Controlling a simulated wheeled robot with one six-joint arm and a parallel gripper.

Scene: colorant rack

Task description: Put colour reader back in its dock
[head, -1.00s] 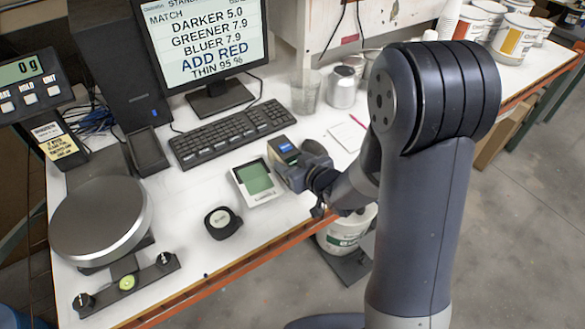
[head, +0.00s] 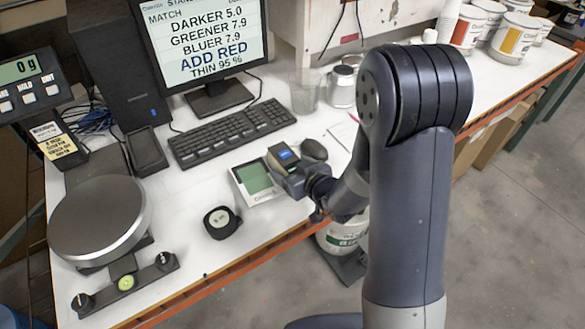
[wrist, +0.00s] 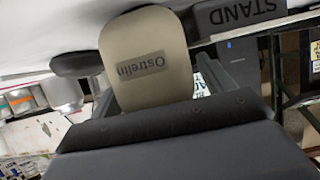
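The colour reader (head: 284,154), a small handheld unit with a blue screen, is in my gripper (head: 291,176) above the bench, over the right edge of a white card with a green patch. In the wrist view its beige body (wrist: 148,62), labelled Ostrelin, rises from between the dark parts of my gripper (wrist: 165,118). My gripper is shut on it; the fingertips are mostly hidden. A black upright holder, which looks like the dock (head: 147,152), stands left of the keyboard, well left of the reader. It appears empty.
The keyboard (head: 232,133) and monitor (head: 205,45) stand behind. The green-patch card (head: 240,187), a mouse (head: 314,150) and a round black item (head: 221,222) lie nearby. A scale (head: 98,218) is at left. Bare white bench lies between dock and card.

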